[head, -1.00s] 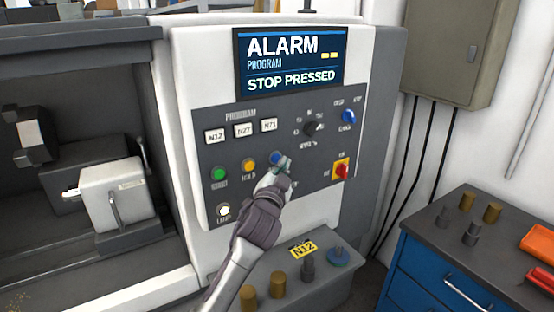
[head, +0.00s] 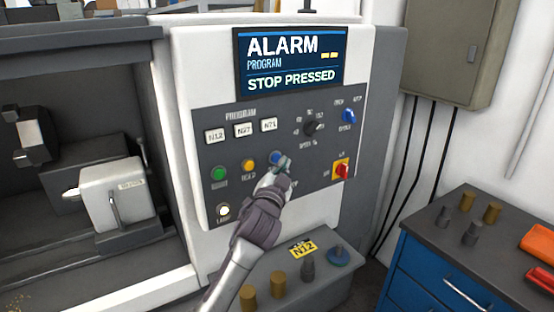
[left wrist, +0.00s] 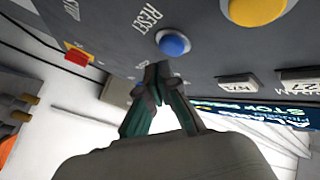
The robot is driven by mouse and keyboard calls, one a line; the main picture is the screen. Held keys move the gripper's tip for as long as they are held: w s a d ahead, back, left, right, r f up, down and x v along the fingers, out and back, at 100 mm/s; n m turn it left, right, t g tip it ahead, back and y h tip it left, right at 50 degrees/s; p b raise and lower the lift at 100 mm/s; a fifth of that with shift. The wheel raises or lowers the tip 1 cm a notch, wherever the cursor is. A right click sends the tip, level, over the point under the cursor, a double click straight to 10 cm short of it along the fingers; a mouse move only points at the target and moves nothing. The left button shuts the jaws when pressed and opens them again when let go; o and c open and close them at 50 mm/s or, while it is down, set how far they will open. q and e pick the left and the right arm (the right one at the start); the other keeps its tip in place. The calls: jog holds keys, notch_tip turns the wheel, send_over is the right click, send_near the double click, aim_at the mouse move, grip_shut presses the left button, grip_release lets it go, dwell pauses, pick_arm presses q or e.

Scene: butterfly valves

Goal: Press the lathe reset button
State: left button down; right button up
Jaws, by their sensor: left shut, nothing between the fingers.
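The reset button is a blue round button (head: 274,158) on the lathe's dark control panel (head: 225,152). In the left wrist view the blue button (left wrist: 173,43) sits beside the white word RESET. My left gripper (head: 284,163) is shut and empty, with its tips in front of the panel close to the button's lower right in the head view. In the left wrist view its tips (left wrist: 153,72) are just below the button; contact cannot be told. The screen (head: 290,62) reads ALARM, PROGRAM, STOP PRESSED. My right gripper is not in view.
Green (head: 218,174) and yellow (head: 248,165) buttons are left of the blue one. A red switch on a yellow plate (head: 341,170) is to the right. White program keys (head: 242,130) are above. My left arm hides part of the lower panel. A blue cabinet (head: 440,270) stands at right.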

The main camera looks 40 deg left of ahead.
pick_arm(q)
jog(key=shift+a, duration=0.15)
jog(key=shift+w+a, duration=0.15)
jog(key=shift+a, duration=0.15)
jog(key=shift+w+a, duration=0.15)
jog(key=shift+a, duration=0.2)
dwell(0.9)
jog(key=shift+d, duration=0.1)
jog(key=shift+s+d+p, duration=0.3)
jog(key=shift+d, duration=0.4)
jog(key=d, duration=0.1)
jog(key=s+d, duration=0.1)
jog(key=d, duration=0.1)
jog(key=s+d, duration=0.1)
jog(key=shift+d, duration=0.3)
